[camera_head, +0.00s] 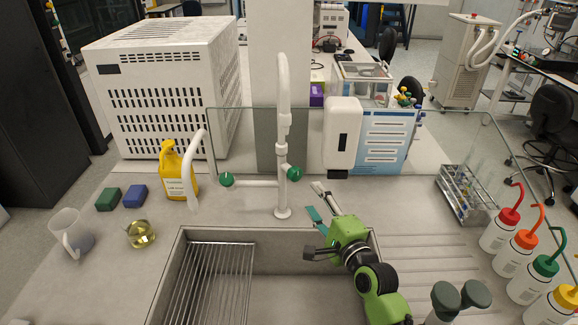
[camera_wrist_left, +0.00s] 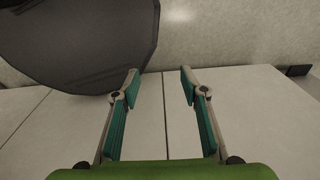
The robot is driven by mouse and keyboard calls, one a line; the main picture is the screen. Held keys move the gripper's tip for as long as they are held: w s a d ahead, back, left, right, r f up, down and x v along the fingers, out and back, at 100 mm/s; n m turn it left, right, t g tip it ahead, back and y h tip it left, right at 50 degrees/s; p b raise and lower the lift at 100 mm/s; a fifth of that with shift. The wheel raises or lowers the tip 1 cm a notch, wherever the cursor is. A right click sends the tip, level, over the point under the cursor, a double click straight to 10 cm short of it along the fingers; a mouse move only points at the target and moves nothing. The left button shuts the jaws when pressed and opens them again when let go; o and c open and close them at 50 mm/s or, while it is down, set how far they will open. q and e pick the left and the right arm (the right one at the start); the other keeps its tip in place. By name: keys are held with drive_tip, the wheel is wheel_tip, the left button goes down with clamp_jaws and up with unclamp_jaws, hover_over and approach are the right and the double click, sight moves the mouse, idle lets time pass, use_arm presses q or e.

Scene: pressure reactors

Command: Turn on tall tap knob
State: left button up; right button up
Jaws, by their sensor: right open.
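The white tall tap (camera_head: 283,120) stands behind the sink. A green knob (camera_head: 294,173) sits on the right of its column, and another green knob (camera_head: 226,179) is at the left end of a side pipe, by a lower curved spout (camera_head: 191,165). My right gripper (camera_head: 313,197) is open, its fingers pointing up-left toward the tap, just below and right of the right knob. It appears apart from the knob. My left gripper (camera_wrist_left: 160,76) shows only in the left wrist view, open and empty over pale panels.
The sink (camera_head: 265,259) with a wire rack is in front of the tap. A white dispenser (camera_head: 343,135) and a glass screen stand behind. A yellow bottle (camera_head: 176,172) is left. Wash bottles (camera_head: 523,250) and a tube rack (camera_head: 462,193) are right. A dark rounded object (camera_wrist_left: 80,40) is near my left gripper.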

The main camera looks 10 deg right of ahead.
sight(298, 176)
drive_tip(key=p+x, duration=0.2)
drive_tip(key=x, duration=0.9)
drive_tip(key=shift+w+r, duration=0.15)
drive_tip(key=shift+w+a, duration=0.1)
drive_tip(key=shift+w, duration=0.55)
drive_tip(key=shift+w+a, duration=0.1)
drive_tip(key=shift+w, duration=0.15)
use_arm(q)
drive_tip(key=shift+s+r, duration=0.9)
drive_tip(key=shift+r, duration=0.1)
drive_tip(key=shift+s, duration=0.1)
use_arm(e)
drive_tip(key=c, duration=1.1)
